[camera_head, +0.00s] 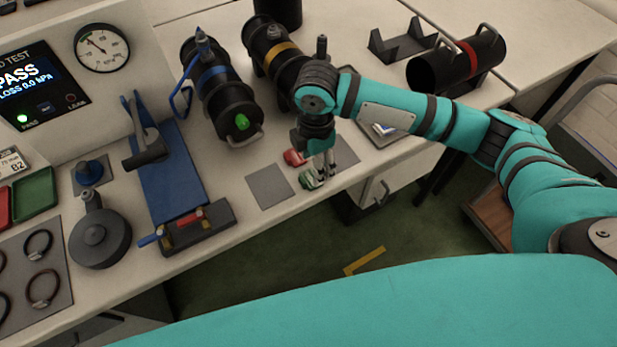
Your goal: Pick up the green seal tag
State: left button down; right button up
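The green seal tag (305,180) lies on the bench near its front edge, just in front of a red tag (293,157). My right gripper (322,174) points down from above, with its fingertips right at the green tag's right side and partly covering it. Whether the fingers are around the tag or only beside it, and whether they touch it, is too small to tell. My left gripper is out of view.
Black cylinders with a blue band (213,78), a yellow band (284,55) and a red band (468,61) stand or lie behind. A bare grey mat (269,186) is left of the tags. A blue fixture (170,175) stands farther left. The bench's front edge is close.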

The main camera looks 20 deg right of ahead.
aim_at(309, 179)
jog(key=shift+f, duration=2)
jog(key=c, duration=0.5)
jog(key=shift+r, duration=0.1)
